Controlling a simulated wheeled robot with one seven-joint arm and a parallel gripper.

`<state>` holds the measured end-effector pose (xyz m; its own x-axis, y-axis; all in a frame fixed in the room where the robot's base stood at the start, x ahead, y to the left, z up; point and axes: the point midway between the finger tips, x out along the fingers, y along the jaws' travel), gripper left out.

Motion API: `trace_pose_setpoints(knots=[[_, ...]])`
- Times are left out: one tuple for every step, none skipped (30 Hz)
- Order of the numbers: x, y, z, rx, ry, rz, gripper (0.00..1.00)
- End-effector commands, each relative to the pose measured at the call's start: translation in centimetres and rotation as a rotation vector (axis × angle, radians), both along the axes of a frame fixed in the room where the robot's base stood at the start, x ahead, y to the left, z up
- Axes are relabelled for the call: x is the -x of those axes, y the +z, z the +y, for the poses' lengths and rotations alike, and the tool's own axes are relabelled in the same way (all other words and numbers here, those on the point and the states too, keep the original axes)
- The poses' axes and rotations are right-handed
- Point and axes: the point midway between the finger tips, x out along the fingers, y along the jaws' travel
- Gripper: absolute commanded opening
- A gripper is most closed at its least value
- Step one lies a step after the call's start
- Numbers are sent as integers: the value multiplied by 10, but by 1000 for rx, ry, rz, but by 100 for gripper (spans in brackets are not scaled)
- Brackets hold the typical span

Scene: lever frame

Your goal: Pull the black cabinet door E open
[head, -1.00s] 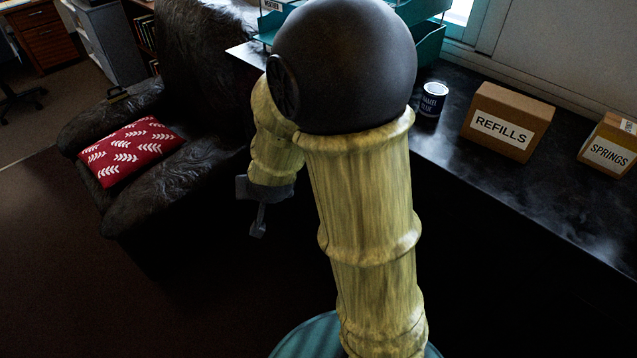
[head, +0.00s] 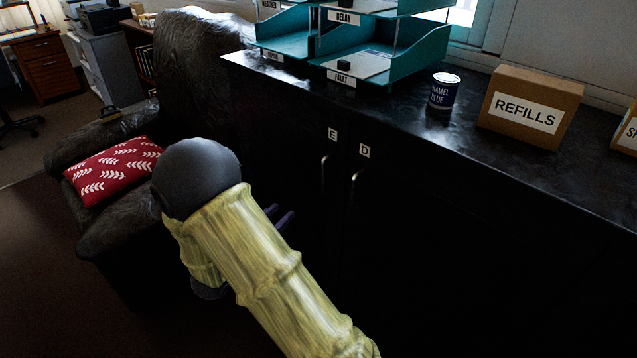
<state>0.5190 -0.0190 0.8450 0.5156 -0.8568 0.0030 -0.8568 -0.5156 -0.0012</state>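The black cabinet door E (head: 305,185) is on the front of the long black cabinet, marked by a small white E label (head: 333,134). Its thin upright metal handle (head: 324,172) sits below the label, near the door's right edge. The door looks shut, though its outline is lost in the dark. My gripper (head: 280,216) is left of the handle and lower in the picture, apart from it. Its two dark fingers show with a gap between them and nothing in it. My arm hides part of the gripper and the lower left of the cabinet front.
Door D with its label (head: 364,150) and handle (head: 354,188) is just right of door E. A black armchair (head: 110,225) with a red cushion (head: 113,170) stands left. Teal trays (head: 415,62), a paint tin (head: 444,92) and a REFILLS box (head: 530,107) stand on top.

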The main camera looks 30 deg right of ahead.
Motion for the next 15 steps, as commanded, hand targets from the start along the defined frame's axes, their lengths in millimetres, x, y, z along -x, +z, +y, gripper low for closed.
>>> trace_pose_setpoints(knots=[[0, 1, 0, -1, 1, 1, 33], [0, 1, 0, -1, 1, 1, 33], [0, 1, 0, -1, 1, 1, 33], [0, 1, 0, -2, 1, 1, 33], [-1, 1, -1, -2, 1, 1, 33], [-1, 0, -2, -2, 1, 0, 33], [-2, 0, -3, -2, 1, 0, 33], [-3, 0, -4, -2, 1, 0, 33], [-4, 0, -7, -2, 0, 0, 33], [-6, 0, -10, -3, -1, 1, 33], [-8, 0, -13, -2, -1, 0, 33], [-10, 0, -18, -2, -1, 0, 33], [-12, 0, -21, -2, -2, 0, 33], [-15, 0, -26, -2, -1, 0, 33], [-18, 0, -32, -3, -2, 2, 33]])
